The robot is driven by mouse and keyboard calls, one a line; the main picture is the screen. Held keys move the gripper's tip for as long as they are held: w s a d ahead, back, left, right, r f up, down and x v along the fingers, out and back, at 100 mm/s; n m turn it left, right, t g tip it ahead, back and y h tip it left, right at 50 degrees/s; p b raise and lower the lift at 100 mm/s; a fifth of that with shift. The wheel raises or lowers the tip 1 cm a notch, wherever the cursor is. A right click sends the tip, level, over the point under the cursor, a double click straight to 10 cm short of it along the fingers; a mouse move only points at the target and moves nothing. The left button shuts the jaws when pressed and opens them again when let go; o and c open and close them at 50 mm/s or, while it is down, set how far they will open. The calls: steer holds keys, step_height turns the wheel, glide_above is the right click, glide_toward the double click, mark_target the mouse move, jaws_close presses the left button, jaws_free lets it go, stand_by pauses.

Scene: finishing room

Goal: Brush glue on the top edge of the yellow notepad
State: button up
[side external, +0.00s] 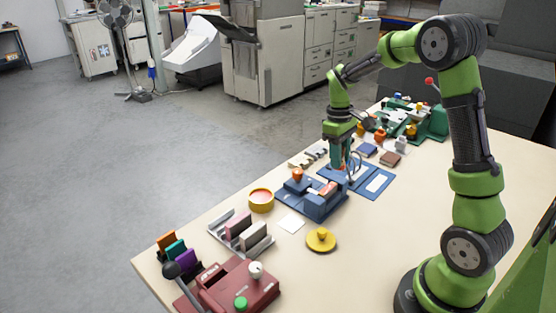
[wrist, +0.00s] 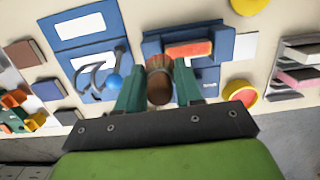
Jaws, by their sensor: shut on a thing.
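My gripper (wrist: 158,70) has its two teal fingers shut on a brown brush-like thing (wrist: 160,88), which points down toward the table. In the side view my gripper (side external: 340,160) is low, at the back end of the blue clamp (side external: 311,205). A block with an orange-red top (wrist: 188,49) sits in the clamp, ahead and right of the fingers in the wrist view; it also shows in the side view (side external: 328,190). I cannot make out yellow on it. A yellow pot with pinkish-red contents (side external: 261,198) stands left of the clamp. The brush tip is partly hidden.
Blue boards (side external: 376,184) with white panels lie right of the clamp. A yellow disc with a knob (side external: 320,240) and a white sheet (side external: 291,222) lie in front. A rack of pads (side external: 240,230) and a red machine (side external: 238,290) are at the left.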

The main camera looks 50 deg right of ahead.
steer(key=shift+r, duration=1.6)
